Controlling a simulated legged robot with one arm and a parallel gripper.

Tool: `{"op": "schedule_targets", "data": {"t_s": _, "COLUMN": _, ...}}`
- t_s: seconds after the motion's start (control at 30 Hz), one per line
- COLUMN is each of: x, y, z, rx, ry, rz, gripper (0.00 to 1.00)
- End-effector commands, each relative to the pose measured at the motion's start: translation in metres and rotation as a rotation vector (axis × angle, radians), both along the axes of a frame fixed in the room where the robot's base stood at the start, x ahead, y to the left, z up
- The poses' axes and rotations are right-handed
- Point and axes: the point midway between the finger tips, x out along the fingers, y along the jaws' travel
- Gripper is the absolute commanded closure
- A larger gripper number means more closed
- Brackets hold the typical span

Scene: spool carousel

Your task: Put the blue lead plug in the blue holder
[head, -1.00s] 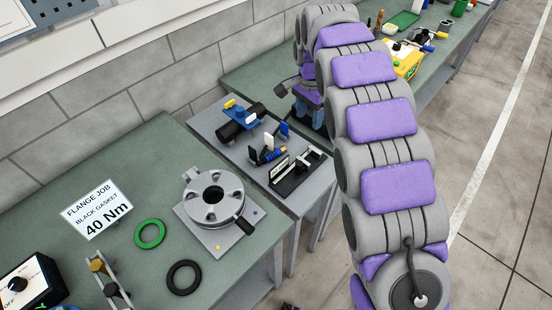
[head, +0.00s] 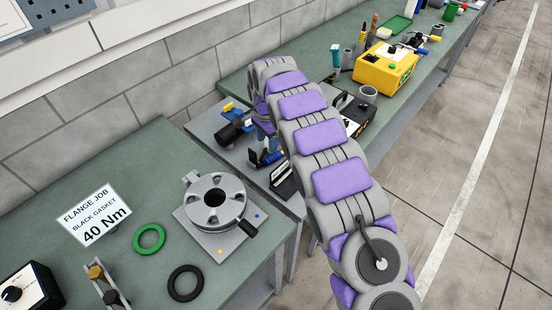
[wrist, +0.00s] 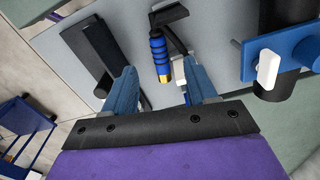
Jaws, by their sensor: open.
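The blue lead plug (wrist: 159,55), ribbed with a gold tip, lies on the grey side table between the fingers of my gripper (wrist: 160,75) in the wrist view. The fingers are open, one on each side, with gaps to the plug. The plug also shows in the head view (head: 271,157), partly covered. A blue bracket (wrist: 285,49) with a white tab sits on a black cylinder at the right of the wrist view; I cannot tell whether it is the blue holder. It also shows in the head view (head: 240,120), partly hidden by my arm.
A black block-shaped fixture (wrist: 101,50) lies left of the plug. A black angled piece (wrist: 170,17) is at the plug's far end. A flange fixture (head: 215,200) stands on the near green bench. A yellow box (head: 386,68) stands on the far bench.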

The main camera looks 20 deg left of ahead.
Motion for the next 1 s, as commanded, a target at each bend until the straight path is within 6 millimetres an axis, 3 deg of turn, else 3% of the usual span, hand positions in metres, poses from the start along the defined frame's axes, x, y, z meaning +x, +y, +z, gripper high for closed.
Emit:
{"op": "schedule_targets", "data": {"t_s": 0.1, "x": -0.001, "y": -0.005, "z": -0.024, "rx": -0.001, "ry": 0.006, "rz": -0.001, "gripper": 0.43}}
{"op": "schedule_targets", "data": {"t_s": 0.37, "x": -0.001, "y": -0.017, "z": -0.037, "rx": 0.013, "ry": 0.004, "rz": -0.003, "gripper": 0.43}}
{"op": "schedule_targets", "data": {"t_s": 0.7, "x": -0.002, "y": -0.001, "z": -0.087, "rx": 0.002, "ry": 0.003, "rz": 0.001, "gripper": 0.43}}
{"op": "schedule_targets", "data": {"t_s": 0.97, "x": -0.003, "y": -0.004, "z": -0.089, "rx": 0.005, "ry": 0.004, "rz": 0.000, "gripper": 0.43}}
{"op": "schedule_targets", "data": {"t_s": 1.0, "x": -0.003, "y": -0.005, "z": -0.089, "rx": 0.005, "ry": 0.005, "rz": 0.000, "gripper": 0.50}}
